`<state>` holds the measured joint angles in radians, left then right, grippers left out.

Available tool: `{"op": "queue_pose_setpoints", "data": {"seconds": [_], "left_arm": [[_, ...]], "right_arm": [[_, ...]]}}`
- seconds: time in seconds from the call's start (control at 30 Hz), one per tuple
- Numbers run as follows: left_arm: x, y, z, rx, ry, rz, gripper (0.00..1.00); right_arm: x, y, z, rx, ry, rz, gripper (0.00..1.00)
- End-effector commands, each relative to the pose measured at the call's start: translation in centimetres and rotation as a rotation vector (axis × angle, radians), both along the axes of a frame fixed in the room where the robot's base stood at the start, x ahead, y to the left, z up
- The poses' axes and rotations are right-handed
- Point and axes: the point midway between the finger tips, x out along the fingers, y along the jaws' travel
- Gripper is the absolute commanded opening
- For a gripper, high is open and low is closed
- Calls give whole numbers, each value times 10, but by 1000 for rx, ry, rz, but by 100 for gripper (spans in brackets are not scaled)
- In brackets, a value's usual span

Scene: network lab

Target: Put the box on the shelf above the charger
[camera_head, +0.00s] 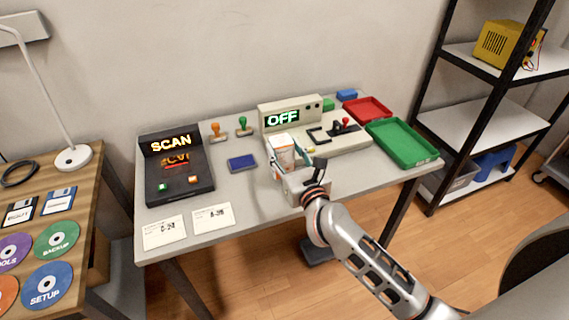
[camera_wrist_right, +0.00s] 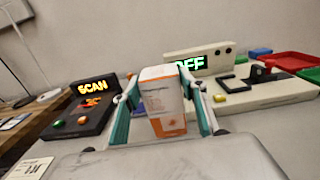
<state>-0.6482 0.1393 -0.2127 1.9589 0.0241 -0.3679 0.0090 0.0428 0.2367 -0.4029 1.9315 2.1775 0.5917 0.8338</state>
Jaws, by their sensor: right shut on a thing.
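The box (camera_head: 284,150) is small, white and orange, over the grey table in front of the "OFF" machine. My right gripper (camera_head: 287,168) reaches in from the lower right and is shut on it. In the right wrist view the box (camera_wrist_right: 163,102) stands upright between the teal-padded fingers of the gripper (camera_wrist_right: 161,90). I cannot tell whether its bottom touches the table. A yellow device (camera_head: 497,43), which looks like the charger, sits on an upper board of the black-framed shelf unit (camera_head: 481,114) at the right. My left gripper is out of view.
The grey table (camera_head: 255,185) holds a black SCAN device (camera_head: 178,168), stamps, the beige OFF machine (camera_head: 315,138), a red tray (camera_head: 367,109) and a green tray (camera_head: 402,143). A wooden desk with discs and a lamp (camera_head: 73,156) stands left. Floor shows between table and shelf unit.

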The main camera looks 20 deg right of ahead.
Motion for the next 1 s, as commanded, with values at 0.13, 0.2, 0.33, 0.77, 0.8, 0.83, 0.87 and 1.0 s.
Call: {"op": "queue_pose_setpoints", "data": {"seconds": [0.13,0.2,0.33,0.77,0.8,0.83,0.87,1.0], "left_arm": [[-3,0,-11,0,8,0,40],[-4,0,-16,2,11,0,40],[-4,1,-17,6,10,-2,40],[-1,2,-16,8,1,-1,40],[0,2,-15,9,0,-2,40],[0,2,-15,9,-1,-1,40],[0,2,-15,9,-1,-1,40],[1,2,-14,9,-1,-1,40]], "right_arm": [[-1,0,-24,2,6,-2,21],[-1,0,-35,1,6,-2,21],[0,0,-43,1,3,-2,21],[0,0,-47,-1,2,0,21],[0,0,-46,0,2,-1,53],[0,0,-46,0,1,-1,59],[0,0,-45,0,1,-1,59],[0,0,-45,0,1,-1,59]]}}
